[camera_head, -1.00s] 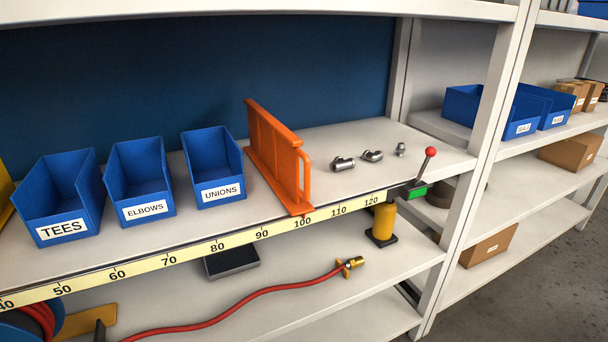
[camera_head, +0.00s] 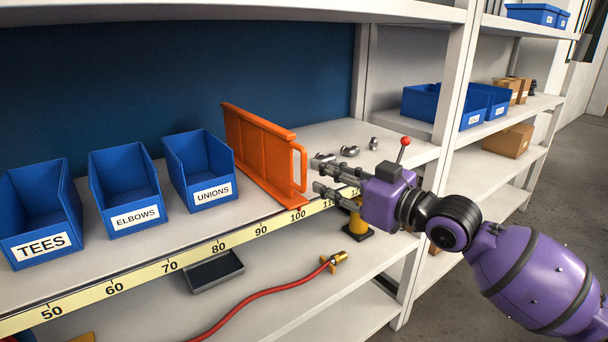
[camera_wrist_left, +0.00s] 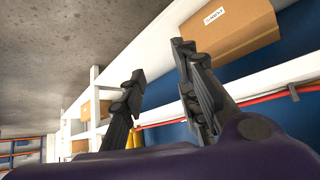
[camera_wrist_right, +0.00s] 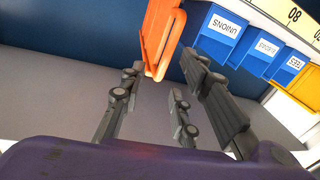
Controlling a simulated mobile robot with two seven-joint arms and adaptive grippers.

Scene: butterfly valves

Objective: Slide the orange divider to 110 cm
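The orange divider (camera_head: 258,150) stands upright on the shelf, its front end near the 100 mark of the yellow scale strip (camera_head: 215,247). A loop handle sticks out at its front. My right gripper (camera_head: 317,175) is open and empty, its fingers pointing left just right of the handle. In the right wrist view the divider (camera_wrist_right: 160,35) lies ahead, its near end around the fingertips (camera_wrist_right: 160,72); I cannot tell whether they touch. The 110 mark is partly covered by my gripper. My left gripper (camera_wrist_left: 160,62) is open and empty, away from the divider.
Blue bins for tees (camera_head: 40,215), elbows (camera_head: 125,190) and unions (camera_head: 200,170) stand left of the divider. Metal fittings (camera_head: 350,150) lie to its right. A red-knobbed lever (camera_head: 404,143) stands by the right post. A red hose (camera_head: 270,293) lies on the lower shelf.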

